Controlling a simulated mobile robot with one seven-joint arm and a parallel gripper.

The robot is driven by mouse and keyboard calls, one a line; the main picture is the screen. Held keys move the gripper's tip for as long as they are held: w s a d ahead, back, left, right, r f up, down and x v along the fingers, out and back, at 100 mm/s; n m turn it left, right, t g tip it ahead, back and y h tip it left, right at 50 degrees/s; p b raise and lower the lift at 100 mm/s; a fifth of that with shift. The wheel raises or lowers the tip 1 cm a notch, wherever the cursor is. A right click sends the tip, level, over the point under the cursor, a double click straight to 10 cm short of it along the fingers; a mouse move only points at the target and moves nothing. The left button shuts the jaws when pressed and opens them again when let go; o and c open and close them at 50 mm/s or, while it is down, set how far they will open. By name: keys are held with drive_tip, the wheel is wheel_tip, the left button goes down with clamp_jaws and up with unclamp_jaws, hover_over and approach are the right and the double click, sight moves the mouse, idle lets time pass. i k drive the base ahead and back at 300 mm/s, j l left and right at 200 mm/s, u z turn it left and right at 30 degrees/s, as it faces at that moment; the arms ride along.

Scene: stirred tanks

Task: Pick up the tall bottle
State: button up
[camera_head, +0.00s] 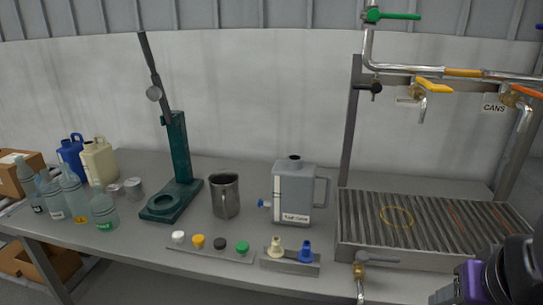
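Several translucent blue-grey bottles stand close together at the left end of the bench. The bottle at the far left (28,182) and the yellow-labelled bottle (74,197) look taller than the white-labelled bottle (53,201) and the green-labelled bottle (104,211). I cannot tell for sure which is tallest, as they overlap. All appear upright. Black and purple parts of my arm show at the lower right, far from the bottles. My gripper's fingers are not visible.
Blue (70,155) and cream (99,161) jugs and small metal tins (133,188) stand behind the bottles. A green press stand (179,155), metal mug (225,196), cap strip (210,256), grey can (293,195) and slatted drain tray (420,255) occupy the bench rightward.

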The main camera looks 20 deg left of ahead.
sight(70, 184)
drive_tip(key=u, duration=2.2)
drive_tip(key=i+j+z, duration=0.2)
drive_tip(key=i+j, duration=1.7)
